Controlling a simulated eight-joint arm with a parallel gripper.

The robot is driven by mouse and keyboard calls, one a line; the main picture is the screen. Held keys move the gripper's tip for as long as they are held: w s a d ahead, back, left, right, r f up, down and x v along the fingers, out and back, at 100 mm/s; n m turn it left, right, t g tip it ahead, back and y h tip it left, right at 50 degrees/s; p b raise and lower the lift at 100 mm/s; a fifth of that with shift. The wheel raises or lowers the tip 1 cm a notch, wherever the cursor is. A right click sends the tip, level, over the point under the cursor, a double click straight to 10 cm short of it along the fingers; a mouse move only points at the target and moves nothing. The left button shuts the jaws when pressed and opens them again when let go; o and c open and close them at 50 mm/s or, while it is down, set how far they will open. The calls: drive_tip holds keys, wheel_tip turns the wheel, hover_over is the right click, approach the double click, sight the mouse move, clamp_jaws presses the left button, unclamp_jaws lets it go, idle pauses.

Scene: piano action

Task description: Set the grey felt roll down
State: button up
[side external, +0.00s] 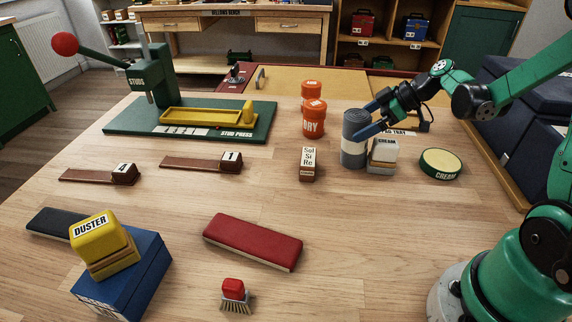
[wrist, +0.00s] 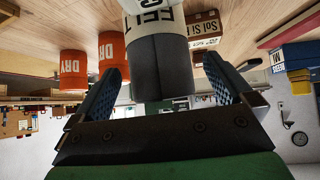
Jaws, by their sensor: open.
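The grey felt roll (side external: 352,124) stands upright on the wooden table, right of the middle in the side view, with a pale band around it. In the wrist view the felt roll (wrist: 160,72) sits between the two fingers, its band lettered FELT. My gripper (side external: 364,121) is open, with one finger on either side of the roll near its upper part. In the wrist view my gripper (wrist: 161,70) shows gaps between the roll and both fingers.
A white-topped block (side external: 384,150) stands close to the roll's right, with a CREAM tin (side external: 440,163) beyond. Orange DRY tins (side external: 314,119) stand behind left, and a Sol Si Re block (side external: 308,165) at left. Bare table lies in front.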

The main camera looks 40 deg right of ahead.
drive_tip(key=shift+x, duration=1)
drive_tip(key=c, duration=1.4)
drive_tip(key=shift+o, duration=0.2)
drive_tip(key=shift+r, duration=0.1)
